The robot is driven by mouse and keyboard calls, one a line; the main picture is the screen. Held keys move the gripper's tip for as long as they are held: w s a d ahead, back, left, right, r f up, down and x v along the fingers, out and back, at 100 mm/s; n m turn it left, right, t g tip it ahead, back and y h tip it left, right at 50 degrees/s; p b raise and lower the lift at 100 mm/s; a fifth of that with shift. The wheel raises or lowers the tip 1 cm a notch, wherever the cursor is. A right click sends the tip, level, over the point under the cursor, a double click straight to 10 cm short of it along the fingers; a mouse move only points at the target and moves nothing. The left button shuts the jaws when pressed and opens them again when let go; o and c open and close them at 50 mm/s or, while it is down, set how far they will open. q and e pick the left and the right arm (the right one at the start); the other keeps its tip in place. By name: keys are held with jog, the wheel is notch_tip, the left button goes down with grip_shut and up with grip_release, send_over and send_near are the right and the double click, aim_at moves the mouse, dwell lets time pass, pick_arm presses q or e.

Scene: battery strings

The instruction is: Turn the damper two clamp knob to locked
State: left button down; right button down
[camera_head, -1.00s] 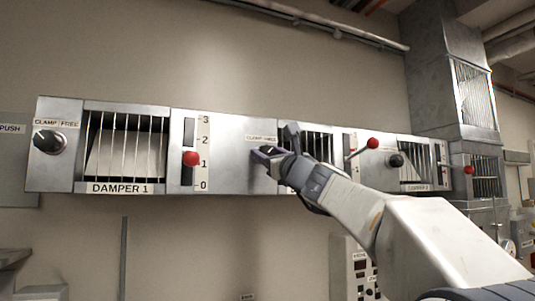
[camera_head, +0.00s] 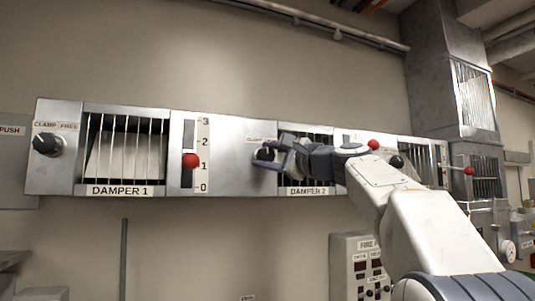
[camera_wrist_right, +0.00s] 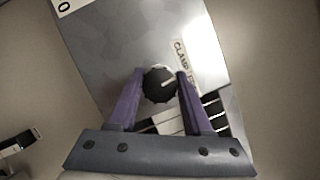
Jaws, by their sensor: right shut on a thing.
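The damper two clamp knob (camera_head: 266,153) is a round black knob on the grey panel left of the Damper 2 grille. In the right wrist view the knob (camera_wrist_right: 160,84) sits between the two purple fingers, and its white pointer line slants toward the clamp label (camera_wrist_right: 183,62). My right gripper (camera_head: 265,155) is shut on this knob; in the wrist view the gripper (camera_wrist_right: 158,85) has a finger on each side of it. The label above the knob is partly cut off from view. My left gripper is not in view.
Damper 1's grille (camera_head: 125,150), its clamp knob (camera_head: 46,144) and its red-tipped lever (camera_head: 190,160) are to the left. Another red lever ball (camera_head: 373,145) and black knob (camera_head: 396,162) are right, close to my arm. A fire panel (camera_head: 360,265) stands below.

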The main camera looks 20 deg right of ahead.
jog(key=n+g+p, duration=0.1)
jog(key=n, duration=0.3)
jog(key=shift+g, duration=0.3)
jog(key=shift+f+n+g+p, duration=0.1)
jog(key=shift+n+g+p, duration=0.5)
jog(key=shift+n+p, duration=0.85)
jog(key=shift+n+b, duration=0.35)
jog(key=shift+n, duration=0.1)
jog(key=shift+c, duration=1.7)
grip_release()
